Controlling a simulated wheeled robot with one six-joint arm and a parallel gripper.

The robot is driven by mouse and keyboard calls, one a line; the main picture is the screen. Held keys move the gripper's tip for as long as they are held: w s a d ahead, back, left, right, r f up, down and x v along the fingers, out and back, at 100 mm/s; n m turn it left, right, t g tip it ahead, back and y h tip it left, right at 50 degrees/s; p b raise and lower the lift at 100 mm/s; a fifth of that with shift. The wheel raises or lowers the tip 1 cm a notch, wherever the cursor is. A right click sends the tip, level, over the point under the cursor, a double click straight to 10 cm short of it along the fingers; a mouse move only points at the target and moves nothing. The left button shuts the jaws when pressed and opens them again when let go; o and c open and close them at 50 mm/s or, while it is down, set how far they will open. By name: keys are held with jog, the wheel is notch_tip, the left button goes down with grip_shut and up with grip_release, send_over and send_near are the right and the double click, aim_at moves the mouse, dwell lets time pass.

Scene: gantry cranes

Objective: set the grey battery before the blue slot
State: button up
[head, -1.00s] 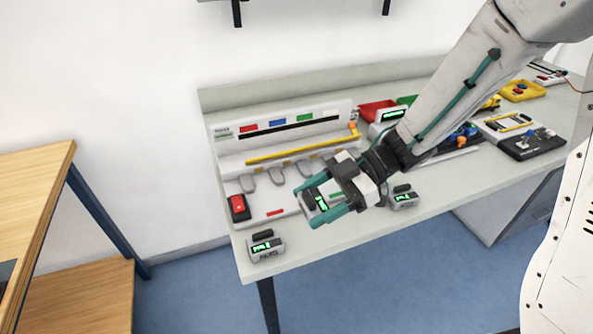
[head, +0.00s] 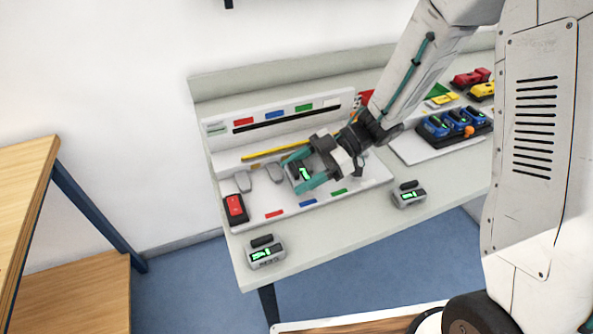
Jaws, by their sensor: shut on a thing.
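A white charging board (head: 262,205) lies on the bench, with red, blue and green labels along its front edge and on its back panel. The front blue label (head: 308,202) is just below my gripper, and the back blue label (head: 275,114) is above it. My gripper (head: 295,173) has teal fingers shut on a grey battery (head: 303,172) with a green display. It holds the battery over the middle of the board. I cannot tell whether the battery touches the board. My fingers hide part of the battery and the board behind it.
Grey batteries also stand at the bench's front left corner (head: 265,254) and front edge (head: 409,196). A red switch box (head: 235,209) is at the board's left end. A yellow bar (head: 262,154) runs behind. Blue batteries (head: 435,127) are at right.

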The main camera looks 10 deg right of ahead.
jog(key=shift+s+f, duration=0.25)
jog(key=shift+f, duration=0.3)
jog(key=o, duration=1.1)
jog(key=shift+s+f, duration=0.1)
jog(key=shift+r, duration=0.25)
jog(key=v, duration=1.2)
jog(key=shift+w+r, duration=0.35)
jog(key=shift+r, duration=0.05)
